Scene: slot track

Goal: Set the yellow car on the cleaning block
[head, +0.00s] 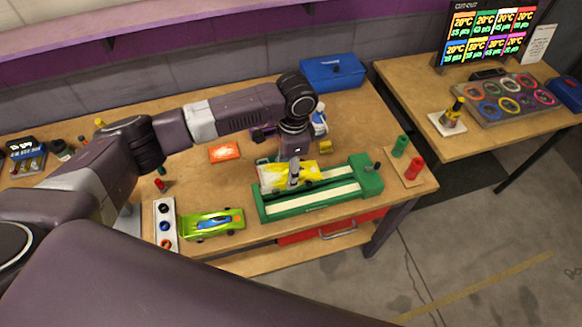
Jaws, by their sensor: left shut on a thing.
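The yellow car (309,172), with a white section toward its left end, is at the middle of the table in the head view. My left gripper (294,179) reaches down onto it from above and is shut on it. A long green block with pale strips along its top (318,197), which looks like the cleaning block, lies under and in front of the car. The car overlaps the block's back left part in the picture. I cannot tell whether it touches the block or is just above it. My right gripper is out of view.
A lime green car (211,224) and a white strip with round parts (165,227) are at the front left. An orange pad (224,152) lies behind. A blue box (333,71) stands at the back. Green (400,146) and red (414,168) cylinders stand at the right edge.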

